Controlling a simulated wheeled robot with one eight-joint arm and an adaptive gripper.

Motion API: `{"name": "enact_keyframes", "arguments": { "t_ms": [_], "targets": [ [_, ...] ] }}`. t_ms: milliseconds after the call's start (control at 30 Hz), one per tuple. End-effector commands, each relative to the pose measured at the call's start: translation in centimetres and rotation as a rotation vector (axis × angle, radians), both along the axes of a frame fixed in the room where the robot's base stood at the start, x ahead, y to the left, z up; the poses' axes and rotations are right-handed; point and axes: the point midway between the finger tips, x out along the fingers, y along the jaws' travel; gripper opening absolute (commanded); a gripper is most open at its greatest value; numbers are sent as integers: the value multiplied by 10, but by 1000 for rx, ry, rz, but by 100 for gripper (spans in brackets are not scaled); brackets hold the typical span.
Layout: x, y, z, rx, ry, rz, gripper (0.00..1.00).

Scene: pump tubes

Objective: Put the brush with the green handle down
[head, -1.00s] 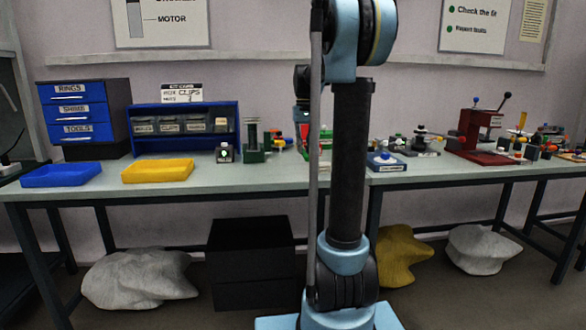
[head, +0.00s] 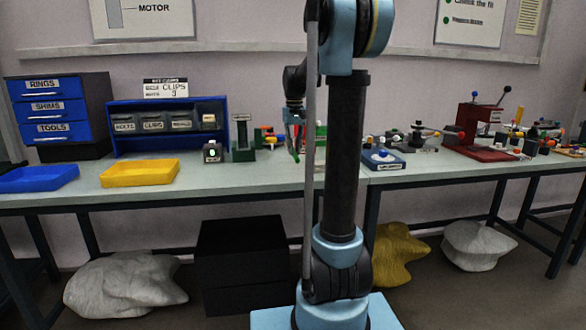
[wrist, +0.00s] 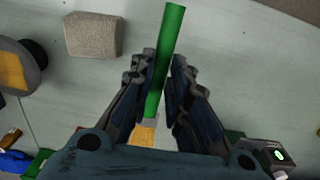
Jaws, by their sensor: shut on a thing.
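The brush shows in the wrist view as a green handle (wrist: 165,50) with a pale ferrule and tan bristles (wrist: 143,133) below it. My gripper (wrist: 163,72) is shut on the green handle, with one finger on each side. The handle stands slightly tilted between the fingers. In the head view my gripper (head: 294,128) is small and partly hidden behind my own arm, above the workbench (head: 250,172). I cannot tell from these views how far the brush is from the bench top.
A yellow tray (head: 140,173) and a blue tray (head: 38,179) lie at the bench's left. A blue bin rack (head: 165,128) stands behind. A blue-based fixture (head: 382,160) and a red press (head: 472,130) are to the right. A grey block (wrist: 93,34) lies near the brush.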

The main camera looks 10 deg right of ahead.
Motion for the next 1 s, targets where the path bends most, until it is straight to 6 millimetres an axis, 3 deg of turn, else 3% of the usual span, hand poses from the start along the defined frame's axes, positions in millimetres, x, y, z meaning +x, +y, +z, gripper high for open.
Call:
{"name": "enact_keyframes", "arguments": {
  "t_ms": [100, 367, 600, 833, 867, 900, 933, 1000],
  "targets": [
    [0, 0, -19, 0, 0, 0, 0],
    [0, 0, -37, 0, 0, 0, 0],
    [0, 0, -65, 0, 0, 0, 0],
    [0, -1, -70, 0, 1, -1, 0],
    [0, -1, -70, 0, 1, -1, 18],
    [0, -1, -70, 0, 1, -1, 27],
    [0, -1, -70, 0, 1, -1, 34],
    [0, -1, -70, 0, 1, -1, 36]
  ]
}}
